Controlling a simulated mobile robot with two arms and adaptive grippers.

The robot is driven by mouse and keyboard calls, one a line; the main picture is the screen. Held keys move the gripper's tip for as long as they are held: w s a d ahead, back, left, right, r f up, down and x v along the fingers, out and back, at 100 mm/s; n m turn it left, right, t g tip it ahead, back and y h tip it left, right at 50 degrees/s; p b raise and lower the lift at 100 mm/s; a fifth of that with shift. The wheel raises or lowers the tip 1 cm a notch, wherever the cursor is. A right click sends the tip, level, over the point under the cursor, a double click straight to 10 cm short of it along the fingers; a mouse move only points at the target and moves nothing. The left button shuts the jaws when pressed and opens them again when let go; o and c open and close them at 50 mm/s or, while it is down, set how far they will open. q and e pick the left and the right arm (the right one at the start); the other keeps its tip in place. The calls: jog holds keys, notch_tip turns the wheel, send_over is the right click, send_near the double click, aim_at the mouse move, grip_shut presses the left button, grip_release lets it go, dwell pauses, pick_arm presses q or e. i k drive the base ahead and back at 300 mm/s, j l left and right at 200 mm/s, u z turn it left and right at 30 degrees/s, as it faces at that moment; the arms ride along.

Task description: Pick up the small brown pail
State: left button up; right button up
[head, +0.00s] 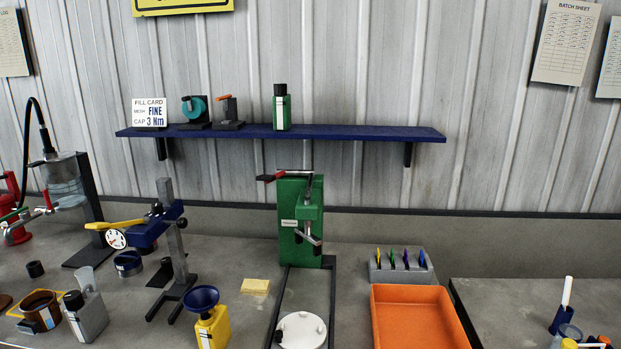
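A small brown pail (37,309) stands on the grey bench at the lower left of the head view. Its open round top faces up, and a yellow flat piece shows around or under its left side. A grey bottle with a black cap (85,317) stands close to its right. What is inside the pail is too small to tell. Neither of my grippers is in view.
A yellow bottle with a blue funnel (211,325), a green disperser column (300,221) and an orange tray (418,317) stand to the right. A dark stand with a dial (117,238) is behind the pail. A blue shelf (350,133) hangs above.

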aim_at(41, 309)
jog(key=u, duration=1.6)
